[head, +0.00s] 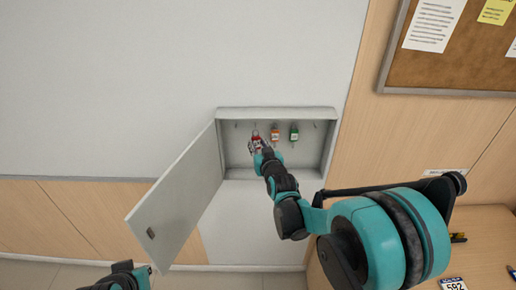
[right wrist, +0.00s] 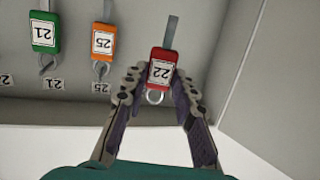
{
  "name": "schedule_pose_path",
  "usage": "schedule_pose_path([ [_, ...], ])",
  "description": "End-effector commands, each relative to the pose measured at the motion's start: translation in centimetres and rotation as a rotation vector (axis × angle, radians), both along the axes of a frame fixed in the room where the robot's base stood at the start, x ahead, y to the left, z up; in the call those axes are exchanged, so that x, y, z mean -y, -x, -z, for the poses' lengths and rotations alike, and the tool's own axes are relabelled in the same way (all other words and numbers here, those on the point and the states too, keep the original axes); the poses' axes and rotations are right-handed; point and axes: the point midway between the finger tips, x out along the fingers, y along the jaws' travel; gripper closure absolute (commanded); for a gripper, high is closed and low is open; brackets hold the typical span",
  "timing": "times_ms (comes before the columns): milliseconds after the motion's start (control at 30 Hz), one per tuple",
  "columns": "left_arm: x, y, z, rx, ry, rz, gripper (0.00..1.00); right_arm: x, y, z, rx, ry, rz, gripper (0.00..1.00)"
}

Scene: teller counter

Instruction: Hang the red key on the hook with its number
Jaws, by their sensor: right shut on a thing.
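The red key (head: 256,141) has a red tag with the number 22, which shows upside down in the right wrist view (right wrist: 161,73). My right gripper (head: 260,147) is shut on this tag, with a finger on each side, inside the open key cabinet (head: 276,113). The tag is upright below the hook row, near the second hook from the left. The ring and hook are too small to tell whether they touch. The label behind the red key is hidden. Part of my left arm (head: 125,278) shows at the bottom left; its fingertips cannot be made out.
An orange key (head: 275,135) numbered 25 and a green key (head: 294,134) numbered 21 hang to the right of the red key. The outer hooks are bare. The cabinet door (head: 176,196) stands open to the left. A desk is at lower right.

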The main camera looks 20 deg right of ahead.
Motion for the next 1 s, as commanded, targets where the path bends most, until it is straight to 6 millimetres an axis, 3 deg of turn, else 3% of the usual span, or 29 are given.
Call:
schedule_pose_path([
  [667,0.0,0.0,-0.2,0.000,0.000,0.000,1.00,1.2,-4.2,0.3,0.000,0.000,0.001,0.95],
  [1000,0.0,0.0,1.0,0.000,0.000,0.000,1.00,1.5,-5.3,1.1,0.000,0.000,0.000,0.95],
])
